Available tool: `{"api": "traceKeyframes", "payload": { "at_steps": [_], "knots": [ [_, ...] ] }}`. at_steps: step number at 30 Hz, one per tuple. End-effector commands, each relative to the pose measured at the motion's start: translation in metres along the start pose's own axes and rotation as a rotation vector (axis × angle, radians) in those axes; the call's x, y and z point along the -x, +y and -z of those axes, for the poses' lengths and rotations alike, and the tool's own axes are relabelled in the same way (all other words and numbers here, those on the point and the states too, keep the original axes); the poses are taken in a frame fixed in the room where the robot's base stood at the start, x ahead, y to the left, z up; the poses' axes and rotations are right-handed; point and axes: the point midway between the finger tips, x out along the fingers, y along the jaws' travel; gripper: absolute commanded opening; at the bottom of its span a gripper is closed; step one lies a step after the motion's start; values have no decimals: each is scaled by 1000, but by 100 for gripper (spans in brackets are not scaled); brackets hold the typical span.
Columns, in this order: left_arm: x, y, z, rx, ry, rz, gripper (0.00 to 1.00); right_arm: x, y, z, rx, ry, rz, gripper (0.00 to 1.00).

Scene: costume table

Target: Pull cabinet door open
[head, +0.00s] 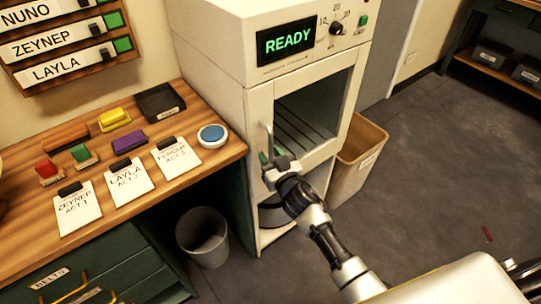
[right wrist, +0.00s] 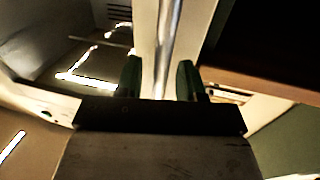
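The white cabinet (head: 215,85) stands against the wall, with a green READY display on top. Its door (head: 318,157) has a window with a rack behind it and looks flush with the front. A vertical metal handle (head: 268,135) is at the door's left side; it also shows in the right wrist view (right wrist: 168,40). My right gripper (head: 270,162) is at the handle's lower part. My left gripper is out of view.
A wooden table (head: 112,160) with clipboards and colored stamps stands left of the cabinet. A grey bin (head: 202,238) sits on the floor before it. A tan bin (head: 357,160) stands right of the cabinet. The floor (head: 430,170) at right is mostly clear.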

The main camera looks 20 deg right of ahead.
Motion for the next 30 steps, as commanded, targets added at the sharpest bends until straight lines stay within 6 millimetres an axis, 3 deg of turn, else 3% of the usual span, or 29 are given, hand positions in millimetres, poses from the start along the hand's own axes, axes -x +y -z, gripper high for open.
{"api": "traceKeyframes", "payload": {
  "at_steps": [9,15,17,25,30],
  "knots": [
    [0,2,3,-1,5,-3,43,-2,0,0,0,0,0,37],
    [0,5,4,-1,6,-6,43,-2,0,0,0,0,0,6],
    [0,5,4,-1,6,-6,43,-2,0,0,0,0,0,0],
    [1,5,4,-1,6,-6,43,-1,0,0,1,-1,3,0],
    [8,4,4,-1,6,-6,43,11,5,2,4,-2,30,0]
  ]
}}
